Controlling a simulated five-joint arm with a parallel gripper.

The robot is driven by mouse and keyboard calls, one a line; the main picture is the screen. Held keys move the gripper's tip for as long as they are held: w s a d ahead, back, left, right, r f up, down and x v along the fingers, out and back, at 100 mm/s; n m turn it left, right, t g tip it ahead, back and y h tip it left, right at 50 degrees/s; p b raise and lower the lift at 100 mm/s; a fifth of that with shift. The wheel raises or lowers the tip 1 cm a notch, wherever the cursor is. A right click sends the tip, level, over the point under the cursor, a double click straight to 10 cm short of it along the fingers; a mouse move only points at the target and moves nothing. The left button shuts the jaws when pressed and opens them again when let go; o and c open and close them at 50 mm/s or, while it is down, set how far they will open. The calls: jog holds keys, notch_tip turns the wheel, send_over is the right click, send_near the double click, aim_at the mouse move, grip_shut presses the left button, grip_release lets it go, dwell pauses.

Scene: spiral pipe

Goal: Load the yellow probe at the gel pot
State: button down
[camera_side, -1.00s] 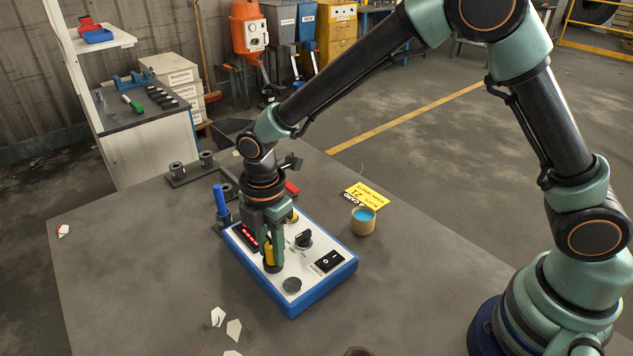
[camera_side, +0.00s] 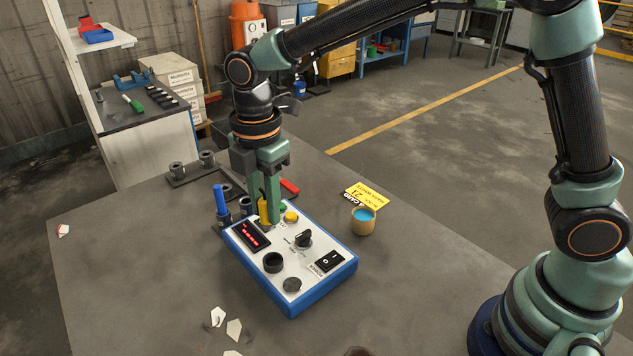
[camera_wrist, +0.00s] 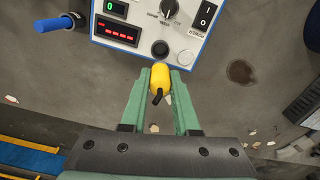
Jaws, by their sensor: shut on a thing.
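My gripper (camera_side: 269,211) is shut on the yellow probe (camera_side: 264,208) and holds it above the control box. The probe also shows between my green fingers (camera_wrist: 160,89) in the wrist view, with a dark cable end towards me. The gel pot (camera_side: 363,221) is a small tan cup with blue gel, standing on the table to the right of the control box (camera_side: 335,278). A dark round socket (camera_side: 274,262) on the box's face stands empty. The probe's lower tip is hard to make out in the side view.
A blue probe (camera_side: 220,199) stands upright in a holder left of the box. A yellow card (camera_side: 366,195) lies behind the gel pot. White shards (camera_side: 234,328) lie at the table's front. The table between box and pot is clear.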

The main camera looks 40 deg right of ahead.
notch_tip(320, 180, up, 9)
jog(key=shift+f, duration=0.1)
jog(key=shift+d+r, duration=0.1)
jog(key=shift+r, duration=0.25)
jog(key=shift+w+d+f+g, duration=0.1)
jog(key=shift+d+f+g, duration=0.55)
jog(key=shift+d+f, duration=2.9)
jog(key=shift+w+d+f+g, duration=0.1)
jog(key=shift+d+f+g, duration=0.6)
jog(key=shift+d+f, duration=2.85)
jog(key=shift+w+d+f+g, duration=0.1)
jog(key=shift+d+f+g, duration=0.55)
jog(key=shift+d+f, duration=2.9)
jog(key=shift+d+r, duration=0.3)
jog(key=shift+d, duration=0.6)
jog(key=shift+r, duration=0.1)
notch_tip(320, 180, up, 7)
